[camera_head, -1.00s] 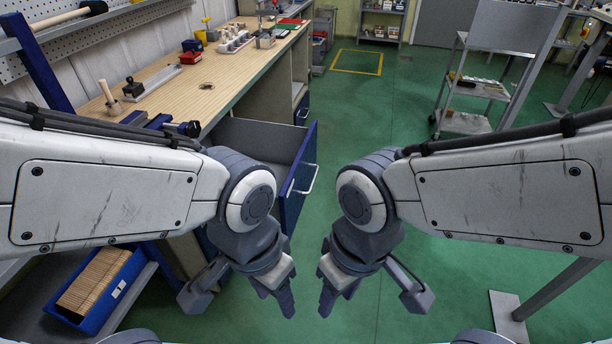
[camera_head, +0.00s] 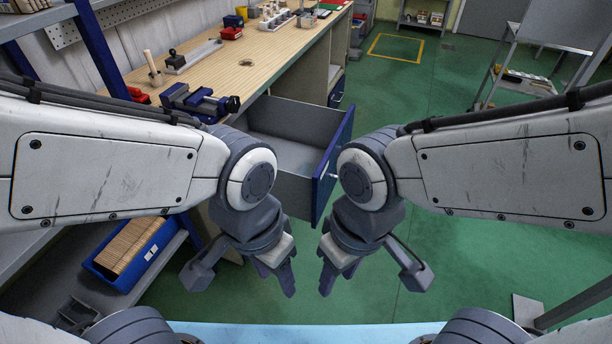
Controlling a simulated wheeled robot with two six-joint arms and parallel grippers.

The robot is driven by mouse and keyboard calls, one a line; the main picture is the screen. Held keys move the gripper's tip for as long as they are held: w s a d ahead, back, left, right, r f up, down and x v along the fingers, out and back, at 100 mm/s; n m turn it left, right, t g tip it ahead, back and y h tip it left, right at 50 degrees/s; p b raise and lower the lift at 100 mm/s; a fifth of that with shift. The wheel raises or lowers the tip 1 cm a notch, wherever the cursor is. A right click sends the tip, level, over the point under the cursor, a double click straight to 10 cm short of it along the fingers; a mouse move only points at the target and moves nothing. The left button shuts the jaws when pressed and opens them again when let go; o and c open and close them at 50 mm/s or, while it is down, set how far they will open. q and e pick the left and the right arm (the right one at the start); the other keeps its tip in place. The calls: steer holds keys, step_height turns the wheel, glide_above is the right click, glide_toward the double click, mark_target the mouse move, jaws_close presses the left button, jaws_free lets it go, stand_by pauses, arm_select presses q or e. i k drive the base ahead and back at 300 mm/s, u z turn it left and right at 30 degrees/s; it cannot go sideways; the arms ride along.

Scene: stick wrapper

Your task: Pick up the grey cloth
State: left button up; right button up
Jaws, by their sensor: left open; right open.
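I cannot make out a grey cloth in this view. My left gripper (camera_head: 277,279) points down at the lower middle of the head view, open with nothing visible in it. My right gripper (camera_head: 334,278) points down just to its right, also open with nothing visible in it. Both hang over the green floor, in front of the open drawer (camera_head: 292,157). The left arm and the right joint hide part of the drawer, and the visible part of its inside looks bare.
The wooden workbench (camera_head: 225,64) runs along the left with a blue vise (camera_head: 198,101) on it. A blue bin (camera_head: 133,254) of wooden strips sits on a low shelf. A metal shelf cart (camera_head: 527,84) stands right. The green floor (camera_head: 440,270) is clear in the middle.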

mark_target(307, 170)
steer(key=u, duration=0.35)
steer(key=i, duration=0.95)
steer(key=u, duration=0.6)
